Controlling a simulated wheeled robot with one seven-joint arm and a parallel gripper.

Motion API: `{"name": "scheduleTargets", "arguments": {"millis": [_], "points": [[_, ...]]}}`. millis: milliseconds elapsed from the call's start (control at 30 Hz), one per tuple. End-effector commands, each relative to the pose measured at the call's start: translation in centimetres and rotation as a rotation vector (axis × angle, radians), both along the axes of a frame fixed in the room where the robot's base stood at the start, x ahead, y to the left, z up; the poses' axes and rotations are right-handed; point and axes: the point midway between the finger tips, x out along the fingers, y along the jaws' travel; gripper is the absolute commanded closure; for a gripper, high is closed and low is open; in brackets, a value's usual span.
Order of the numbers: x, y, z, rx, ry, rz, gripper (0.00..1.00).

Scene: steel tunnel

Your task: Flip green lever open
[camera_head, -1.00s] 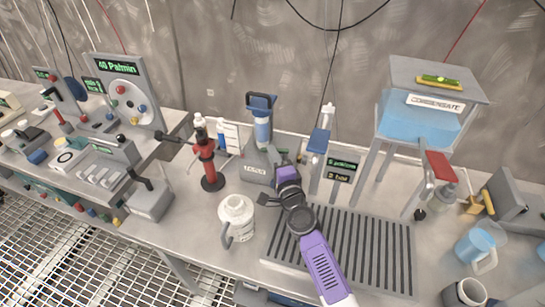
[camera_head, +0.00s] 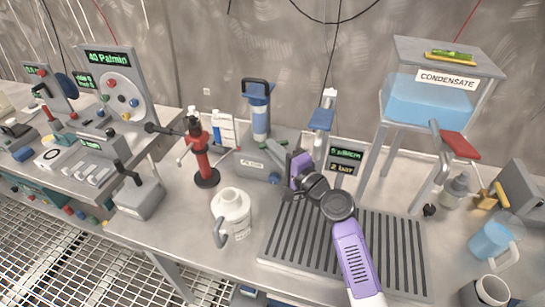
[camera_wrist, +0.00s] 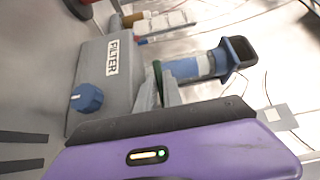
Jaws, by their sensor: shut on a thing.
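The grey filter box (camera_head: 262,160), labelled FILTER, stands at the back of the bench with a blue-and-white filter cylinder (camera_head: 260,115) above it. The wrist view shows the box (camera_wrist: 105,75) sideways, with a blue knob (camera_wrist: 87,97) on its face. A narrow green lever (camera_wrist: 157,72) shows beside the cylinder base, between my grey fingers; most of it is hidden by them. My gripper (camera_wrist: 161,88) is shut on the green lever. In the head view my purple gripper (camera_head: 291,158) is at the right side of the filter box.
A red stand (camera_head: 201,155) and a white jug (camera_head: 232,208) are to the left. Right of my gripper are a blue-topped post (camera_head: 321,122), a small green display (camera_head: 345,160) and the condensate tank (camera_head: 428,98). A slotted grate (camera_head: 290,240) lies under my arm.

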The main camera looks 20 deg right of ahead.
Motion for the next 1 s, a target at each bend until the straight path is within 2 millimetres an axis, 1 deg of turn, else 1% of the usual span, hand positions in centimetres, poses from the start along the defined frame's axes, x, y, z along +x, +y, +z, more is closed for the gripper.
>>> {"name": "scheduleTargets", "arguments": {"millis": [33,200,400,867,900,967,1000], "points": [[-0.11,-0.21,-0.76,-0.001,0.002,0.018,1.0],[-0.34,-0.25,-0.61,0.0,0.003,0.082,1.0],[-0.48,-0.28,-0.41,0.0,0.004,0.12,1.0],[-0.51,-0.28,-0.25,-0.001,0.005,0.128,1.0],[-0.51,-0.29,-0.25,-0.001,0.005,0.128,0.81],[-0.5,-0.29,-0.23,0.0,0.004,0.128,0.7],[-0.49,-0.29,-0.21,0.0,0.004,0.128,0.67]]}}
